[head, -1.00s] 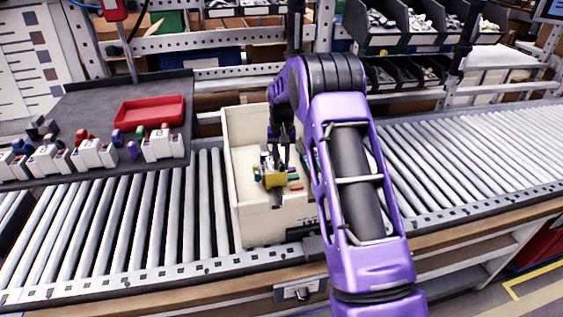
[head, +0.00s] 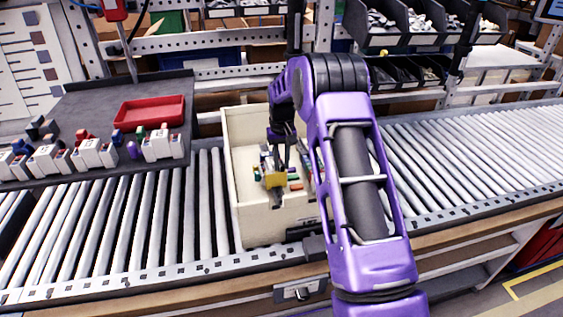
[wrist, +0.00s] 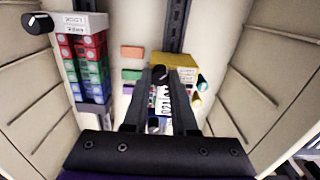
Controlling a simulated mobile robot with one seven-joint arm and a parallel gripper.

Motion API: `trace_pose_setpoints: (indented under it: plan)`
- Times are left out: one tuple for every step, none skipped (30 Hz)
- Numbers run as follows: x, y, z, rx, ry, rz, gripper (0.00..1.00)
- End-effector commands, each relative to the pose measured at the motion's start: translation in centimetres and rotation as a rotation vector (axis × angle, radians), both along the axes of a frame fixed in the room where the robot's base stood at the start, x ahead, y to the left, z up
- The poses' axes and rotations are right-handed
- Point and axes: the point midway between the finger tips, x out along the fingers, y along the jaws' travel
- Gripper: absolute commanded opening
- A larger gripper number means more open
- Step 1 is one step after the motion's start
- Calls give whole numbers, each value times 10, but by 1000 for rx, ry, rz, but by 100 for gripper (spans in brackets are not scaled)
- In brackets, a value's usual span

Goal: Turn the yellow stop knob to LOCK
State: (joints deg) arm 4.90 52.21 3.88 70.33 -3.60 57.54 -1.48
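A yellow block (head: 276,180) stands in the cream bin, under my gripper (head: 281,163). In the wrist view the yellow block (wrist: 174,60) is just beyond my fingertips (wrist: 160,75). A dark round knob (wrist: 160,71) with a pale mark shows between the tips, partly hidden by the fingers. I cannot tell whether the fingers grip it or only flank it. White lettering shows between the fingers but is not clearly readable. Another black knob (wrist: 38,22) with a white mark is at upper left, beside white LOCK and FREE labels (wrist: 78,22).
The bin (head: 255,222) sits on a roller conveyor (head: 130,230), its walls close around my gripper. Stacked red, green and blue pieces (wrist: 88,62) stand at left in the wrist view. A red tray (head: 149,111) and white parts lie on the table at left.

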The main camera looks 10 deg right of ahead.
Motion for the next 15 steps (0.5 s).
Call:
trace_pose_setpoints:
  plan:
    - [0,0,0,0,0,0,33]
    - [0,0,0,0,0,0,38]
    - [0,0,0,0,0,0,45]
    - [0,0,0,0,0,0,51]
    - [0,0,0,0,0,0,56]
    - [0,0,0,0,0,0,57]
    - [0,0,0,0,0,0,57]
    - [0,0,0,0,0,0,57]
    - [0,0,0,0,0,0,57]
    - [0,0,0,0,0,0,57]
    - [0,0,0,0,0,-1,57]
    - [0,0,0,0,0,-1,57]
    - [0,0,0,0,0,-1,57]
    - [0,0,1,0,0,-1,57]
    - [0,0,3,0,-1,-1,57]
